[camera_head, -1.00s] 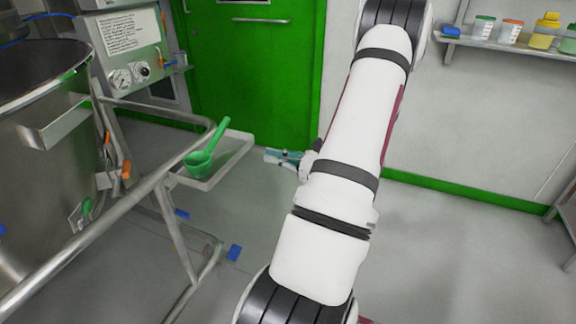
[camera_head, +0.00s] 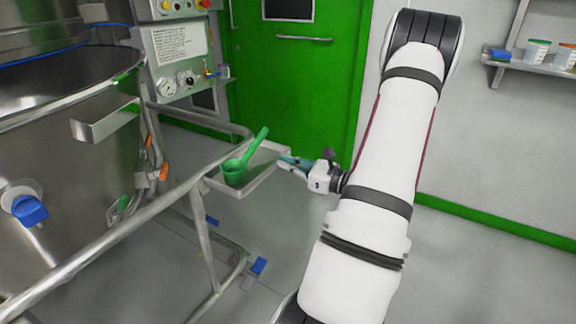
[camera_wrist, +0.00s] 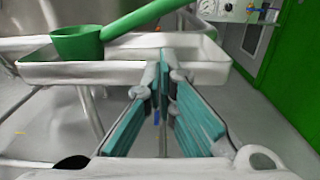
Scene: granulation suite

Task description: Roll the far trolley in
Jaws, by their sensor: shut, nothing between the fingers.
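The trolley is a tubular steel frame (camera_head: 150,238) on the left of the head view, around a large steel vessel (camera_head: 70,150). A white side tray (camera_head: 262,172) is fixed to its right end, and a green scoop (camera_head: 236,172) lies in it. In the wrist view the tray (camera_wrist: 125,72) stands just ahead, with the scoop (camera_wrist: 78,43) in its left part. My gripper (camera_head: 284,160) has teal finger pads and is shut and empty. It is at the tray's right edge in the head view; whether it touches the tray I cannot tell.
A green door (camera_head: 300,80) stands behind the tray. A wall shelf (camera_head: 540,66) with tubs is at upper right. Blue pedals (camera_head: 258,265) show low on the frame. The grey floor right of the trolley is clear.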

